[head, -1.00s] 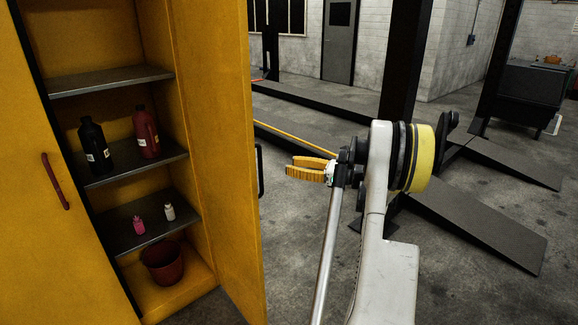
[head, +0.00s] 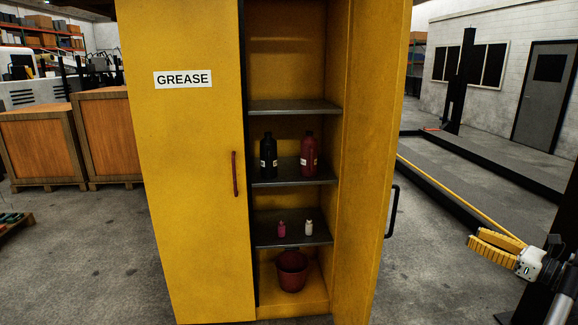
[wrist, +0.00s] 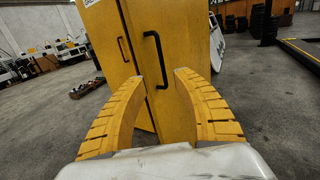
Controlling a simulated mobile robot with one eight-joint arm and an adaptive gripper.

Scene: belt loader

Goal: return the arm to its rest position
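My gripper (head: 496,243) is at the right edge of the head view, to the right of the open cabinet door and apart from it. In the wrist view my gripper (wrist: 160,85) has its two yellow ribbed fingers spread wide, with nothing between them. Beyond the fingers the cabinet door (wrist: 165,60) with its black handle (wrist: 157,60) shows at some distance. Most of my arm lies outside the head view.
The yellow grease cabinet (head: 190,170) has its right door (head: 372,150) swung open. Its shelves hold a black bottle (head: 268,157), a red bottle (head: 308,156) and two small bottles. Wooden crates (head: 45,145) stand left. Floor in front is clear.

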